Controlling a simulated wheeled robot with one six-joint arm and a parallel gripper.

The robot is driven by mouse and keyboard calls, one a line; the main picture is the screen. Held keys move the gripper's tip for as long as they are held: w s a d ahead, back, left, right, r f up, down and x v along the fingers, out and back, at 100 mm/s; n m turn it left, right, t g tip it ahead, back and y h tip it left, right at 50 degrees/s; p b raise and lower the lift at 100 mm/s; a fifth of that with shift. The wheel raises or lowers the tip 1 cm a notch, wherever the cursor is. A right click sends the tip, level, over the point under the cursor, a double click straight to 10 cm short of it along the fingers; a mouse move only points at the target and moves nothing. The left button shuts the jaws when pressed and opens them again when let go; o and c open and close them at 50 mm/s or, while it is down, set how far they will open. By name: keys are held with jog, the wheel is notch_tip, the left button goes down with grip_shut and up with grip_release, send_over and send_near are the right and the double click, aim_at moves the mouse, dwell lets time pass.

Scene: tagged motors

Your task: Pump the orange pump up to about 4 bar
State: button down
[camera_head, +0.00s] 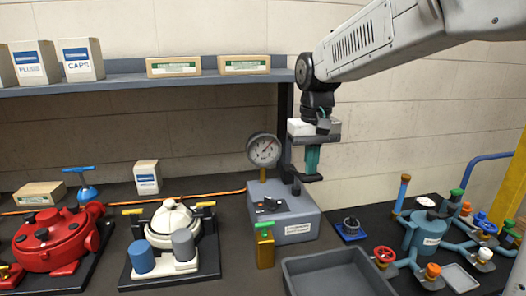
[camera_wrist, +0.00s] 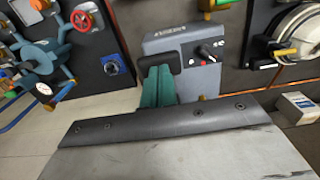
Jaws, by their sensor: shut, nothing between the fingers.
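A small orange-yellow upright body with a green T-shaped top (camera_head: 264,246) stands in front of the grey box; it may be the orange pump, but I cannot tell for sure. A round white dial gauge (camera_head: 263,150) rises on an orange stem behind the grey box; its numbers are too small to read. The labelled grey box (camera_head: 292,228) has a small black knob and a red spot on top, and also shows in the wrist view (camera_wrist: 190,42). My gripper (camera_head: 309,177) is shut and empty above the box's rear right. Its teal fingers show in the wrist view (camera_wrist: 159,70).
A grey open tray (camera_head: 300,268) lies in front right. A blue piping assembly with coloured valves (camera_head: 425,235) stands right. A white housing (camera_head: 172,218) and a red housing (camera_head: 58,243) stand left. A shelf (camera_head: 130,82) with boxes runs behind.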

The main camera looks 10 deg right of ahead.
jog(key=shift+r, duration=2.4)
jog(key=s+d+f, duration=0.1)
jog(key=s+f, duration=0.3)
jog(key=s, duration=0.9)
jog(key=s+d+f+t, duration=0.1)
jog(key=s+f, duration=0.4)
jog(key=s, duration=0.9)
jog(key=shift+d, duration=0.55)
